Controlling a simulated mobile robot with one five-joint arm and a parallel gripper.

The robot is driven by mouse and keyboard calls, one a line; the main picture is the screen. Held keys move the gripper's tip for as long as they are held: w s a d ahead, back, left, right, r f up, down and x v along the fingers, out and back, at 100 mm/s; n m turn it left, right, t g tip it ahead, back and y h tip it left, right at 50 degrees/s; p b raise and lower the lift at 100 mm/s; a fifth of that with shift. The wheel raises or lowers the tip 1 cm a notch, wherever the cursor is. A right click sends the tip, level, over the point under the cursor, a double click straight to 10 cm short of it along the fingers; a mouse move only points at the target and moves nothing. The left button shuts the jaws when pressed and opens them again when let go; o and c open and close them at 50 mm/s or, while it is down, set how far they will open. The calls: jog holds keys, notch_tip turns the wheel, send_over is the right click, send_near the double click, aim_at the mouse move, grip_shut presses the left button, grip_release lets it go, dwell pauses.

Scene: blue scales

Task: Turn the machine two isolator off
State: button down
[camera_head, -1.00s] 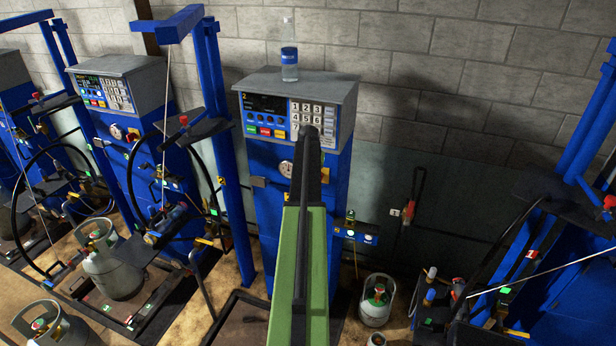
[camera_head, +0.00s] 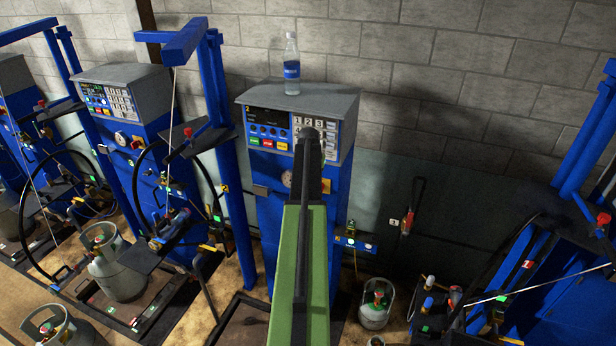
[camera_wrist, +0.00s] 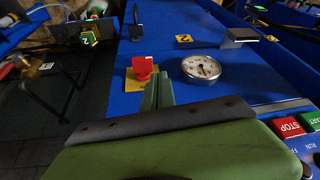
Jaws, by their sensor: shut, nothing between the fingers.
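Machine two is the blue scale cabinet (camera_head: 268,205) in the middle of the head view, marked with a yellow 2. My arm crosses its front and hides part of its keypad and panel. In the wrist view, a red isolator knob (camera_wrist: 142,67) sits on a yellow plate on the blue panel, left of a round white gauge (camera_wrist: 201,68). My gripper (camera_wrist: 158,82) has its green fingers together and empty. The tips overlap the knob's lower right edge in the picture; I cannot tell whether they touch it.
A water bottle (camera_head: 291,68) stands on the cabinet top. Blue posts (camera_head: 232,165) rise to its left, with another scale beyond. A gas cylinder (camera_head: 376,303) stands on the floor at right. STOP (camera_wrist: 288,127) and START buttons lie right in the wrist view.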

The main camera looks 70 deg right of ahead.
jog(key=s+a, duration=0.4)
jog(key=a, duration=0.6)
jog(key=shift+s+a+f, duration=0.2)
jog(key=shift+a, duration=0.1)
